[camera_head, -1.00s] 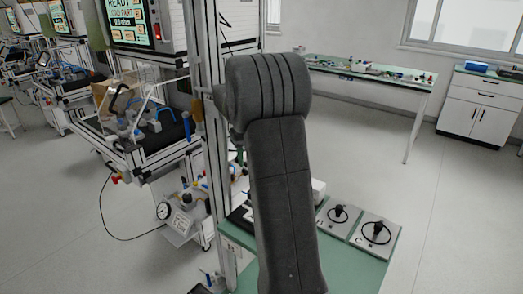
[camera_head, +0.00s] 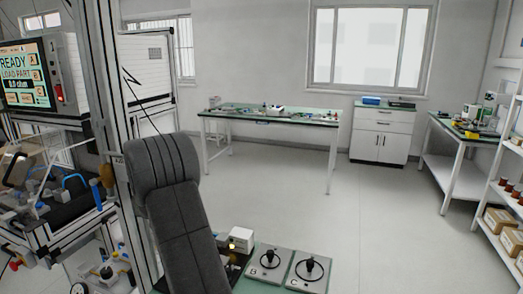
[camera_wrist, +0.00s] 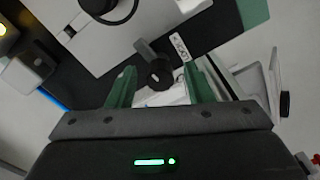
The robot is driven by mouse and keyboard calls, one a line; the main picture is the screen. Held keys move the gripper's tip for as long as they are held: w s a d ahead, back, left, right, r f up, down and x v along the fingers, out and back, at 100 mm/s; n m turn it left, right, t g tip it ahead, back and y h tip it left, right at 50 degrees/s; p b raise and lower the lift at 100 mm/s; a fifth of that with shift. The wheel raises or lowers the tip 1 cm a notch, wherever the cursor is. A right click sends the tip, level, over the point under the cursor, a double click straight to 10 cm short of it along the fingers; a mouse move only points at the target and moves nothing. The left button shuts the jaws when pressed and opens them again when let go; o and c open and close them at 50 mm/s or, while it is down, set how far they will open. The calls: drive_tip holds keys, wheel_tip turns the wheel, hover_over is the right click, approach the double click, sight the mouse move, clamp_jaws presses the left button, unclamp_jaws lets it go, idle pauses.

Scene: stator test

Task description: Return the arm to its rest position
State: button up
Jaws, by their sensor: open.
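My arm (camera_head: 180,215) rises in front of the head camera, left of the middle, as a dark grey padded link with a rounded top joint. My gripper is outside the head view. In the wrist view my gripper (camera_wrist: 160,85) shows two green fingers standing apart, with nothing held between them. Beyond the fingers is a black knob (camera_wrist: 160,73) by a grey lever and a small printed label. It cannot be told whether the fingers touch anything. A green status light glows on my gripper's body.
Plates marked B (camera_head: 268,282) and C (camera_head: 309,285), each with a black knob, sit right of my arm. A white box (camera_head: 241,238) with a lit yellow lamp stands beside them. The test rig's screen (camera_head: 25,78) reads READY, LOAD PART. Open floor (camera_head: 370,230) lies toward the bench (camera_head: 270,119) and cabinet (camera_head: 382,140).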

drive_tip(key=shift+r, duration=0.15)
wheel_tip(320, 180, up, 13)
wheel_tip(320, 180, down, 14)
drive_tip(key=shift+r, duration=0.25)
drive_tip(key=n, duration=0.2)
drive_tip(key=shift+r+n, duration=0.1)
drive_tip(key=shift+n, duration=0.2)
drive_tip(key=n+b, duration=0.1)
drive_tip(key=n, duration=0.4)
drive_tip(key=n+b, duration=0.1)
drive_tip(key=n, duration=0.4)
drive_tip(key=shift+w+n+b, duration=0.1)
drive_tip(key=shift+n+b, duration=0.6)
drive_tip(key=shift+n, duration=1.3)
drive_tip(key=shift+r, duration=0.1)
